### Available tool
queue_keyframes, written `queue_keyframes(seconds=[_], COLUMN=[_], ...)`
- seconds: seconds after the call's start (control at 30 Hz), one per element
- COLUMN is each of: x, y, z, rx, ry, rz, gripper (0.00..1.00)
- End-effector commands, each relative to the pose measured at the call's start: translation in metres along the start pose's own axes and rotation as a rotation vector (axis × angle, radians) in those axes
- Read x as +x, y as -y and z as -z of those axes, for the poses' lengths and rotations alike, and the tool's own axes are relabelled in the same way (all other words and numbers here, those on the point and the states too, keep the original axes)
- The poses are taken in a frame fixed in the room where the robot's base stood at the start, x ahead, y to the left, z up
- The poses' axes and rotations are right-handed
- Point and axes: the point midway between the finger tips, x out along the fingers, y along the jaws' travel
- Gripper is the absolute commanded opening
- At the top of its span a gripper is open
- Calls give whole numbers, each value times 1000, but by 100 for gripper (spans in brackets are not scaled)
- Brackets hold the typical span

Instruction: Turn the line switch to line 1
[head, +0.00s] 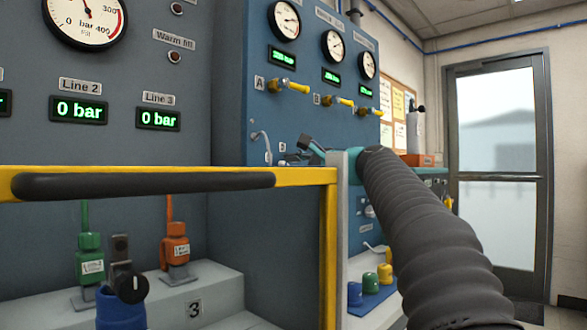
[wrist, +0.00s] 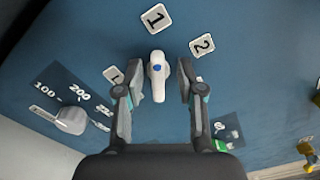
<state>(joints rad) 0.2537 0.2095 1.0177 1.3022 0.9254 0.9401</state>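The line switch is a white lever handle with a blue dot (wrist: 157,70) on a blue panel in the wrist view. Its long axis runs roughly up and down the picture, its upper end near the "1" plate (wrist: 155,18). A "2" plate (wrist: 202,45) sits to the upper right. Another plate (wrist: 113,74) at left is partly hidden by a finger. My gripper (wrist: 159,88) is open, one finger on each side of the handle, with visible gaps. In the head view my gripper (head: 312,150) is at the blue panel, partly hidden; the switch cannot be made out there.
A grey knob (wrist: 72,120) with a scale marked 100 and 200 is at lower left in the wrist view. A yellow frame with a black bar (head: 145,184) stands in front in the head view. Yellow valve handles (head: 297,86) are above my gripper; coloured caps (head: 371,281) are below.

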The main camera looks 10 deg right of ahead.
Motion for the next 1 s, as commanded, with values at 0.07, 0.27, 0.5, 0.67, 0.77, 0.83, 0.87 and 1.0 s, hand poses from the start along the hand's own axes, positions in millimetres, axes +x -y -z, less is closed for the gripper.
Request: queue_keyframes(seconds=[0.07,0.27,0.5,0.67,0.77,0.83,0.87,1.0], x=[0,-2,-32,-64,-84,-95,-99,-113], y=[0,-1,-1,0,0,0,0,0], z=[0,0,-1,0,1,1,1,1], rx=[0,1,1,1,1,1,1,0], ry=[0,1,-1,-1,-3,-3,-2,-1], rz=[-1,-3,-1,-1,-1,0,-1,-1], gripper=[39,39,39,39,39,39,39,39])
